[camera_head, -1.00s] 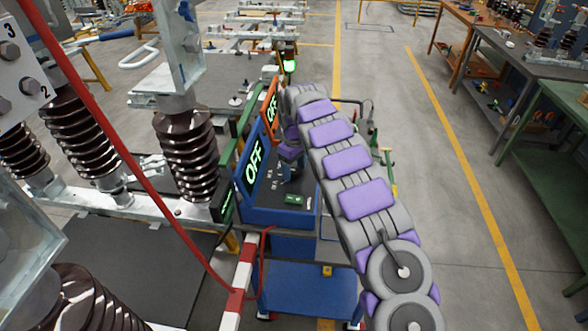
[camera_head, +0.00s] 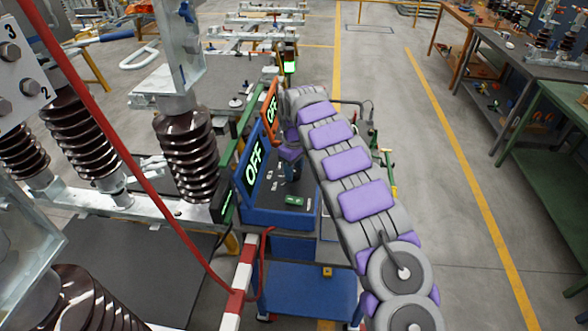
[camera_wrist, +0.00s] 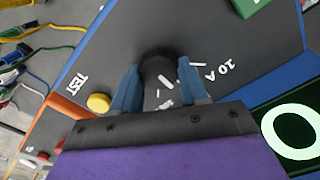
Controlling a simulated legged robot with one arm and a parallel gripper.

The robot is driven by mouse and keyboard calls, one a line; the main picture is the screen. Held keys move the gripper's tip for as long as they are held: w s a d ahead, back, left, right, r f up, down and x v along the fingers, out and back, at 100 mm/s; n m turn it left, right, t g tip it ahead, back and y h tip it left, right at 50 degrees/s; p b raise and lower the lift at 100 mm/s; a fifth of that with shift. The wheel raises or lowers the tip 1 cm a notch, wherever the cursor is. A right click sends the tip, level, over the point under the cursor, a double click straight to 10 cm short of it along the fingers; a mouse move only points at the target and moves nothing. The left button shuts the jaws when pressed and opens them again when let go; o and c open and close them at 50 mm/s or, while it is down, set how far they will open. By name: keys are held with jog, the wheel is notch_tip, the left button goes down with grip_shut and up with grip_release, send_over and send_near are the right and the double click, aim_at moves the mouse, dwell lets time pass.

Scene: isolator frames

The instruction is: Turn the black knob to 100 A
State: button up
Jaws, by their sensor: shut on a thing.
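The black knob (camera_wrist: 156,70) is in the wrist view, on the dark top panel of the blue test unit. My gripper (camera_wrist: 160,88) is shut on it, with one blue-grey finger on each side. White marks surround the knob, and the label "10 A" (camera_wrist: 222,71) is printed to its right.
A yellow button (camera_wrist: 98,102) by the word "TEST" is close to the left finger. A green part (camera_wrist: 248,5) is at the panel's top. In the head view, brown insulators (camera_head: 186,150) and a red cable (camera_head: 130,160) are at left. Open floor (camera_head: 440,200) is at right.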

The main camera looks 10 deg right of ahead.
jog(key=shift+r+m+p, duration=0.15)
jog(key=shift+m+p, duration=0.15)
jog(key=m+p, duration=0.2)
jog(key=shift+m, duration=0.4)
jog(key=m+p, duration=0.2)
jog(key=m, duration=0.3)
jog(key=shift+d, duration=0.15)
jog(key=shift+m, duration=0.4)
jog(key=o, duration=1.1)
jog(key=shift+c, duration=0.2)
notch_tip(320, 180, up, 17)
jog(key=p, duration=0.1)
jog(key=shift+p, duration=0.3)
